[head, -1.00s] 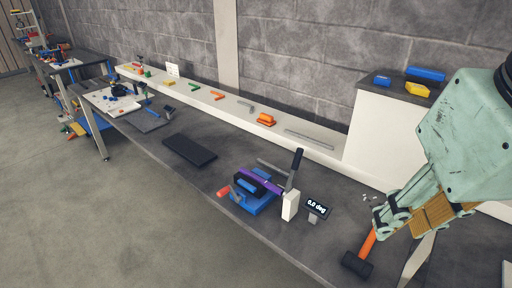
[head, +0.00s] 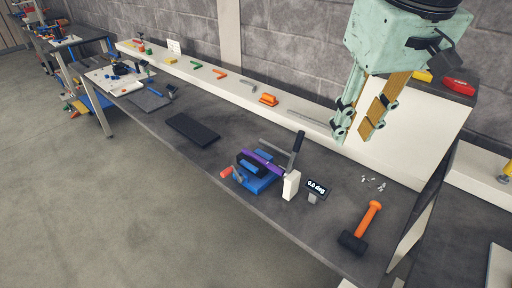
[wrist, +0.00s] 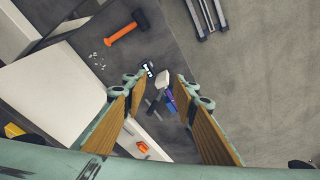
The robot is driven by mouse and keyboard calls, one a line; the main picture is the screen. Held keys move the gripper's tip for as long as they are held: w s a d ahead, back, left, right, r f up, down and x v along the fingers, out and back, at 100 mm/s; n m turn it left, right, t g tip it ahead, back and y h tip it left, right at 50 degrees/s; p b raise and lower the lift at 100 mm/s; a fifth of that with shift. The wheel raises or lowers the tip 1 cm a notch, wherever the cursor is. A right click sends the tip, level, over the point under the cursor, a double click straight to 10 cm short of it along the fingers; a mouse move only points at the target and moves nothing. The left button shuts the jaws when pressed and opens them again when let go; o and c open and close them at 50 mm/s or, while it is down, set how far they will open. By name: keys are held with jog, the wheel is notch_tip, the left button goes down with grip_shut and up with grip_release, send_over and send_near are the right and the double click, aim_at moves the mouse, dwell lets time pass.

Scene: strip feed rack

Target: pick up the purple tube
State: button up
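The purple tube (head: 264,163) lies across a blue bending fixture (head: 256,184) on the dark bench. The fixture has a black lever (head: 297,145) and a white block (head: 291,186) beside it. My gripper (head: 355,134) is open and empty, pointing down, above and to the right of the fixture in the head view. In the wrist view, the tube (wrist: 170,103) shows small and partly hidden between the open fingers (wrist: 160,82), well beyond the fingertips.
A display (head: 316,187) reads 0.0 deg. An orange-handled hammer (head: 361,228) and small grey bits (head: 373,182) lie to the right. A black pad (head: 192,129) lies left. A white ledge (head: 235,88) with small parts runs along the wall.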

jog(key=w+a+n+p, duration=0.2)
jog(key=w+a+p, duration=0.15)
jog(key=w, duration=0.75)
jog(key=n+g+p, duration=0.3)
jog(key=n+p, duration=0.2)
jog(key=p, duration=0.2)
send_over(246, 150)
notch_tip(246, 150, down, 21)
jog(key=shift+s, duration=0.1)
jog(key=shift+f, duration=0.1)
jog(key=shift+f, duration=4.25)
jog(key=shift+d+f, duration=0.1)
jog(key=shift+f, duration=0.05)
